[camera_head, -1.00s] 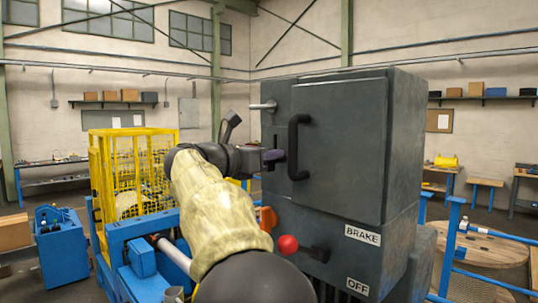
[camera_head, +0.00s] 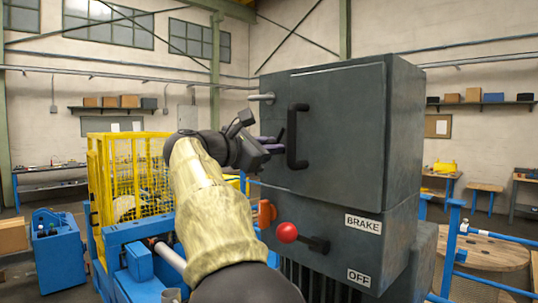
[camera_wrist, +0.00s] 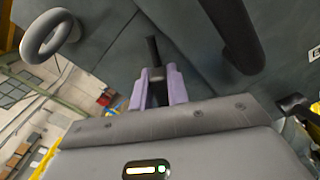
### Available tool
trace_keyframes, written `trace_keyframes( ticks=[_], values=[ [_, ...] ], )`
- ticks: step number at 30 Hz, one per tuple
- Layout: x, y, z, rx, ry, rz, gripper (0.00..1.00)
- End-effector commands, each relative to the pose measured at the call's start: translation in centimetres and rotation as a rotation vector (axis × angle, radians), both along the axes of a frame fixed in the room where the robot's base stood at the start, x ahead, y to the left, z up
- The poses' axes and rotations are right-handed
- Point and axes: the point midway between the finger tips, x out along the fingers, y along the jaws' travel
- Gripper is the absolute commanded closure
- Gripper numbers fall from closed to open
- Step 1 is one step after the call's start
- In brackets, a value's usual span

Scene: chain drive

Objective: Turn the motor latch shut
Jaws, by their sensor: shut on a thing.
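My gripper (camera_head: 272,146) is at the front of a large dark grey cabinet, left of its black door handle (camera_head: 297,137). In the wrist view its purple fingers (camera_wrist: 157,84) are shut on a slim black lever, the motor latch (camera_wrist: 152,50). The latch runs from between the fingers toward the cabinet face (camera_wrist: 120,35). In the head view the fingers and handle largely hide the latch. The door handle also shows in the wrist view (camera_wrist: 235,35), right of the fingers and apart from them.
A silver peg (camera_head: 261,97) sticks out at the cabinet's upper left. Below my gripper are an orange part (camera_head: 266,213) and a red-knobbed lever (camera_head: 287,232) near the BRAKE and OFF labels. A yellow cage (camera_head: 130,170) and blue frame (camera_head: 120,235) stand left.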

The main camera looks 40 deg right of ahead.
Motion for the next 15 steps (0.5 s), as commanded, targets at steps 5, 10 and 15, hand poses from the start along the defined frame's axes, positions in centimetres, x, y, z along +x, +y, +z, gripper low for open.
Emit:
trace_keyframes(
  ticks=[5,10,15],
  values=[
    [-0.22,0.00,-0.46,0.011,-0.169,0.000,1.00],
    [-0.40,-0.01,-0.59,0.024,-0.331,0.000,1.00],
    [-0.48,-0.01,-0.81,0.037,-0.491,0.000,1.00]
  ],
)
